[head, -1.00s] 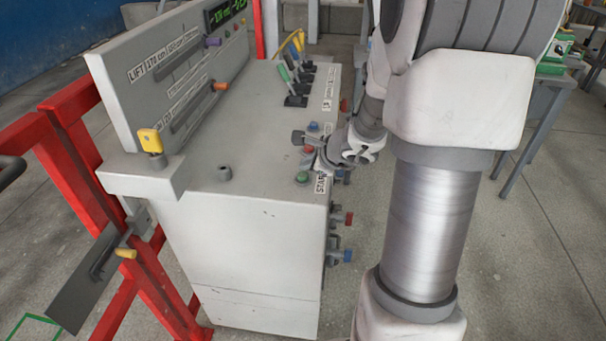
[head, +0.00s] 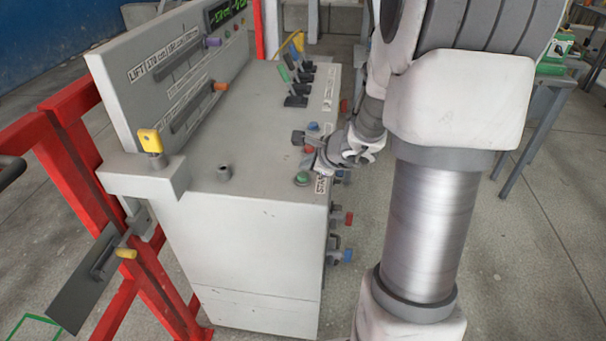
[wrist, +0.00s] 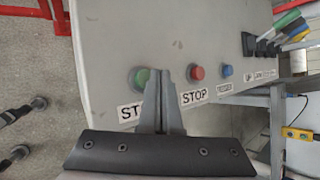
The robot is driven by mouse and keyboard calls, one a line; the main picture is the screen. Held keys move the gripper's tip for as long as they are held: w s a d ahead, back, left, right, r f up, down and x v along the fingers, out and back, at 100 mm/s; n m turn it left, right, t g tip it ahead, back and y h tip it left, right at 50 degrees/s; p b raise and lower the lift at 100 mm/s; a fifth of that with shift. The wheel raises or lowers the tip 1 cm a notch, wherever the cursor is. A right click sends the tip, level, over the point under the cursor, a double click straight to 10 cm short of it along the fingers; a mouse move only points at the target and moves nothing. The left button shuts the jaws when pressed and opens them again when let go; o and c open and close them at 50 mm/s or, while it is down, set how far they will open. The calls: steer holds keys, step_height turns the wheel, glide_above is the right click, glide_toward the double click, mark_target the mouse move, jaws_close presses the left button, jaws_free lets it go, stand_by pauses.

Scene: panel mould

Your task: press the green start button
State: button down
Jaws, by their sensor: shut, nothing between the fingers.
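The green start button (head: 302,178) sits on the console's top near its front right corner, beside the START label. In the wrist view the green button (wrist: 140,77) shows just left of my fingers, partly covered by them. My gripper (head: 319,163) is shut and empty. In the wrist view its fingertips (wrist: 160,74) appear between the green button and the red stop button (wrist: 197,72), nearer the green one. I cannot tell how high the tips are above the panel, and no contact shows.
A blue button (wrist: 227,70) lies right of the red one. Several coloured levers (head: 294,82) stand farther back on the console (head: 240,150). A yellow knob (head: 150,141) and red rails (head: 60,130) are at the left. The console top left of the buttons is mostly clear.

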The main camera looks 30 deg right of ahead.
mark_target(306, 177)
steer(key=shift+f, duration=0.2)
steer(key=shift+f+b, duration=0.3)
steer(key=shift+b, duration=0.35)
steer(key=shift+f+b, duration=0.45)
steer(key=shift+b, duration=0.1)
stand_by(0.7)
steer(key=shift+r, duration=0.1)
steer(key=shift+r+p, duration=0.7)
steer(key=shift+r, duration=0.1)
step_height(306, 177, up, 5)
steer(key=p, duration=0.4)
steer(key=shift+a, duration=0.1)
stand_by(0.7)
